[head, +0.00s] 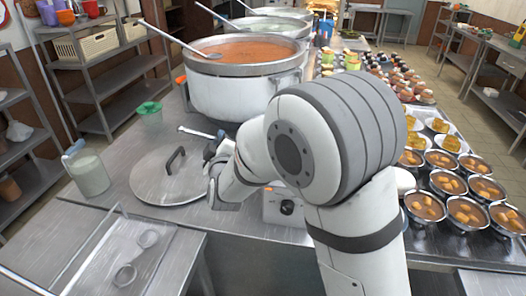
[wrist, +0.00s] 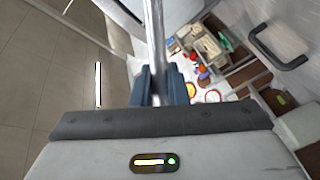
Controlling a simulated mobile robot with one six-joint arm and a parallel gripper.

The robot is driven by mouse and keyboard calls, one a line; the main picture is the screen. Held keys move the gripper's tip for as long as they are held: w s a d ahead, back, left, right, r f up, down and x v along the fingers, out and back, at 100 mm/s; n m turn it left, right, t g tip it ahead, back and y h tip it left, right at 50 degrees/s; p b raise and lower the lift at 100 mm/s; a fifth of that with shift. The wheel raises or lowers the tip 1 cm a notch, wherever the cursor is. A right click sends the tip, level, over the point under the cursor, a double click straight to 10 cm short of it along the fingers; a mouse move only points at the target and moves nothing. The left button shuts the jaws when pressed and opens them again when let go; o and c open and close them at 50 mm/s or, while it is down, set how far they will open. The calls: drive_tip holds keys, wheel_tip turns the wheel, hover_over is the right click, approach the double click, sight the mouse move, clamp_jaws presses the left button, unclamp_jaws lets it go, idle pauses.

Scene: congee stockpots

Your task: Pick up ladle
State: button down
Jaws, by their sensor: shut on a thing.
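My gripper (wrist: 163,88) has its dark blue fingers shut on a thin metal ladle handle (wrist: 154,35) in the wrist view. The handle runs from between the fingers to the top edge; its bowl is not visible there. In the head view my gripper (head: 214,150) is left of my arm, above the counter and near the round lid, mostly hidden by my arm. A short stretch of the held handle (head: 196,131) appears to stick out to its left. Another ladle (head: 168,38) leans in the near pot of orange congee (head: 245,88).
The round lid (head: 150,187) with a black handle lies on the counter. Filled bowls (head: 465,210) crowd the right side. More pots (head: 262,27) stand behind.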

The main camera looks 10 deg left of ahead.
idle(0.4)
wheel_tip(320, 180, up, 10)
drive_tip(key=shift+r, duration=0.1)
idle(0.4)
idle(0.4)
